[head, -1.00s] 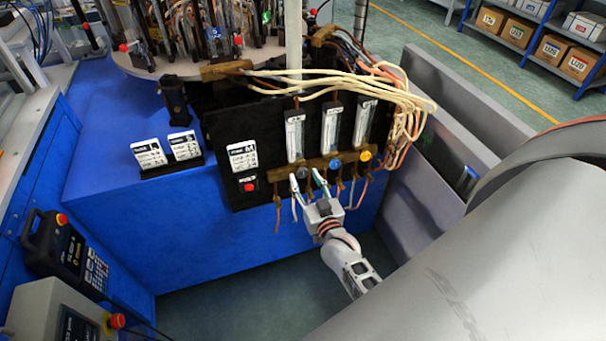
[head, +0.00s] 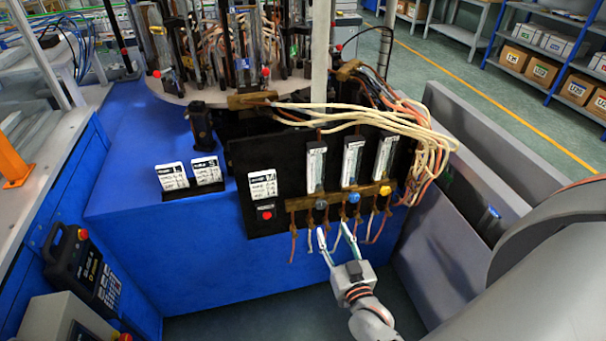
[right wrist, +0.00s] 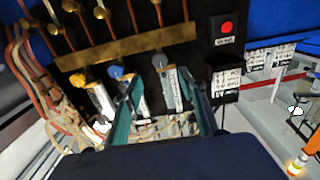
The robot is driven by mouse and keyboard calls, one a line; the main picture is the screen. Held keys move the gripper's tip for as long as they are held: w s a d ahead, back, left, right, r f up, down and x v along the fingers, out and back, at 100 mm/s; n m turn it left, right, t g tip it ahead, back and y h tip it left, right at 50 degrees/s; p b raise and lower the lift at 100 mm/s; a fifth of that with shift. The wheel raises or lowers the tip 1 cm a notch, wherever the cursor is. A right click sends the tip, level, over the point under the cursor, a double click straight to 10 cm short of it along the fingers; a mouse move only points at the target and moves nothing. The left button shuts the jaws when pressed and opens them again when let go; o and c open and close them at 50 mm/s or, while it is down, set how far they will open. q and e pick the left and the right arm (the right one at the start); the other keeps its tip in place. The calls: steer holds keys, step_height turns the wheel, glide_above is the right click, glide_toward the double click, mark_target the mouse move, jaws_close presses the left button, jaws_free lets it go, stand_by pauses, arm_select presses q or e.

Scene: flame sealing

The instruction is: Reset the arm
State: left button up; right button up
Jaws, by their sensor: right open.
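My right gripper (head: 336,238) is open and empty. Its two fingertips point up just below the brass manifold (head: 340,197) on the black panel (head: 295,172). In the right wrist view the gripper (right wrist: 165,85) spreads its fingers in front of the panel, with the grey knob (right wrist: 159,62) and blue knob (right wrist: 116,72) close to the tips; I cannot tell whether they touch anything. The yellow knob (head: 385,190) is to the right of the blue one. Glass flow tubes (head: 352,162) stand above the knobs. My left gripper is not in view.
Loose hoses (head: 293,245) hang below the manifold. Cream cables (head: 400,118) bunch at the panel's right side. A grey metal wall (head: 480,135) stands to the right. Two label cards (head: 190,174) stand on the blue bench (head: 130,150). A control pendant (head: 80,265) is at left.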

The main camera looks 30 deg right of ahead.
steer(key=s+a+f+n+g+y, duration=0.3)
steer(key=s+a+f, duration=0.1)
steer(key=s+a, duration=0.3)
steer(key=s+a+f+n+g+y, duration=0.3)
steer(key=s+a+f+n+y, duration=0.1)
steer(key=s+a, duration=0.2)
steer(key=shift+s+a+f+g, duration=0.3)
steer(key=shift+s+a+f, duration=0.1)
steer(key=shift+a, duration=0.35)
steer(key=c, duration=0.4)
